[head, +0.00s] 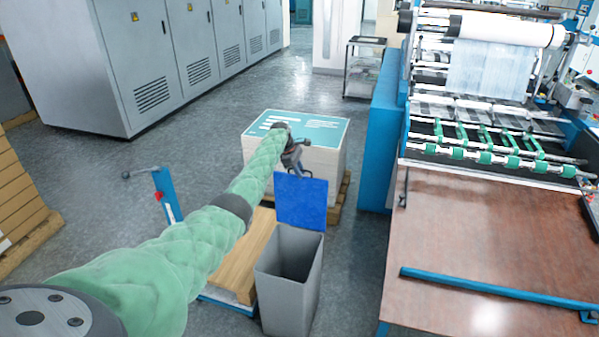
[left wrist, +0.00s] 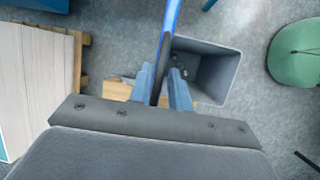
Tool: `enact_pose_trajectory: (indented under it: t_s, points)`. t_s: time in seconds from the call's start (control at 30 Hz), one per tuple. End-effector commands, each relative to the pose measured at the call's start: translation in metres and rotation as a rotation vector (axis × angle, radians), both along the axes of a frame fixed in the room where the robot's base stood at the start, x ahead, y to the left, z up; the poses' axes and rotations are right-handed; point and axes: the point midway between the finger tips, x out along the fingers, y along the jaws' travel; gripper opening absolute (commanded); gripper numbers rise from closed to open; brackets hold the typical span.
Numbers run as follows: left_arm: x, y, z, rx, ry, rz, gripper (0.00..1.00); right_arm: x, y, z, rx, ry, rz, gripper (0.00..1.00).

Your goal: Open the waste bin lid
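The waste bin (head: 284,285) is a tall grey open-topped container, and its dark inside shows. Its blue lid (head: 301,203) stands roughly upright at the bin's far edge, clear of the opening. My left gripper (head: 298,168) is at the lid's top edge. In the left wrist view, the lid (left wrist: 168,35) appears nearly edge-on and runs down between the two fingers of my left gripper (left wrist: 161,85). Both fingers appear to touch it. The bin (left wrist: 212,72) shows beyond them. My right gripper is in neither view.
A pallet stack (head: 325,155) with a green-and-white top stands behind the lid. A wooden board (head: 243,262) lies left of the bin. A blue post (head: 165,192) is farther left. The machine's brown table (head: 490,240) is to the right, with open floor between.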

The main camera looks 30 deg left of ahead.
Motion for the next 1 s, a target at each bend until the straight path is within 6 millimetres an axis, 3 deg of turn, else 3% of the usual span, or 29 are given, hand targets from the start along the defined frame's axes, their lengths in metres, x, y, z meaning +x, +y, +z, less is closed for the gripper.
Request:
enact_pose_trajectory:
  t_s: [0.43, 0.6, 0.8, 1.0]
  points:
    - [-0.001, 0.003, 0.006, 0.0, -0.002, 0.001, 0.3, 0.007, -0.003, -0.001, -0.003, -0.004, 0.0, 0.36]
    - [-0.005, 0.012, 0.027, 0.002, -0.003, 0.0, 0.3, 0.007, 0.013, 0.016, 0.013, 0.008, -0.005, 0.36]
    - [-0.011, 0.021, 0.054, 0.001, -0.002, 0.0, 0.3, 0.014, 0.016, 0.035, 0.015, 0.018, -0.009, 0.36]
    - [-0.014, 0.026, 0.068, 0.0, 0.0, -0.001, 0.3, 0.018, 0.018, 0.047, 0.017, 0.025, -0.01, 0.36]
